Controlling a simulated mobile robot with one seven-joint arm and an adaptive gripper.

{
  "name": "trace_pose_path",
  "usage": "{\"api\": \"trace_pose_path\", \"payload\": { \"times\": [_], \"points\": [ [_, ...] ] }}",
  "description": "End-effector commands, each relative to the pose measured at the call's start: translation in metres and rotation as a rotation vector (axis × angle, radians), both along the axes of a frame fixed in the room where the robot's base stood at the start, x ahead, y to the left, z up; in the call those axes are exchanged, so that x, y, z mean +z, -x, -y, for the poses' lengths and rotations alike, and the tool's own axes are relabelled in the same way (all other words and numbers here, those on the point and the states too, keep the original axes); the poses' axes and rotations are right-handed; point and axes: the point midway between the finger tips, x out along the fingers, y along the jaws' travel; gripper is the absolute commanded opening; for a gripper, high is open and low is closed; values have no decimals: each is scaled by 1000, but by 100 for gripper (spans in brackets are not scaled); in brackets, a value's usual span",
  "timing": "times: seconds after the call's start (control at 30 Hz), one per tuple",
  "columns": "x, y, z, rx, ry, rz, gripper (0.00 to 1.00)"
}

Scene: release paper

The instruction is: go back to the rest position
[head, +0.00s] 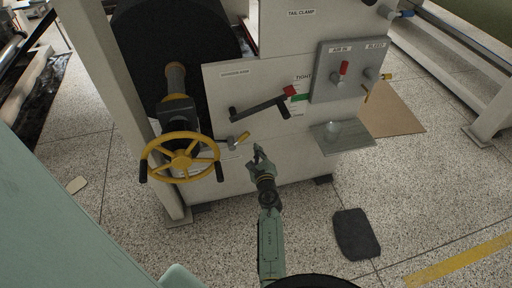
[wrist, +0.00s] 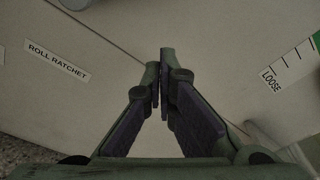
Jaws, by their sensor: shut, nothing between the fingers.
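My gripper (head: 257,152) is in front of the lower part of the machine's pale panel (head: 222,85), below the crank lever. In the wrist view my gripper (wrist: 163,60) points at the panel, its two dark-padded fingers together at the tips with nothing between them. Whether the fingertips touch the panel, I cannot tell. My green arm reaches up from the bottom of the head view.
A yellow handwheel (head: 181,158) is left of my gripper. A crank lever (head: 262,107) with a red end and a small yellow-tipped lever (head: 238,141) are close by. A valve box (head: 345,70) and a small shelf (head: 341,138) are to the right. A dark mat (head: 356,234) lies on the floor.

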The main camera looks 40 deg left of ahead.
Motion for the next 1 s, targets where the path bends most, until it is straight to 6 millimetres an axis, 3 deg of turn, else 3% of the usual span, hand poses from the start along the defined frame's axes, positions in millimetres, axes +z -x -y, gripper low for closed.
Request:
{"api": "trace_pose_path", "payload": {
  "times": [0.33,0.77,0.87,0.97,1.0],
  "points": [
    [7,43,43,-3,-1,0,0],
    [10,51,51,-1,-1,2,0],
    [31,46,44,-1,-69,-7,0],
    [80,37,31,6,-239,-40,0],
    [107,35,24,17,-333,-63,0]
  ]
}}
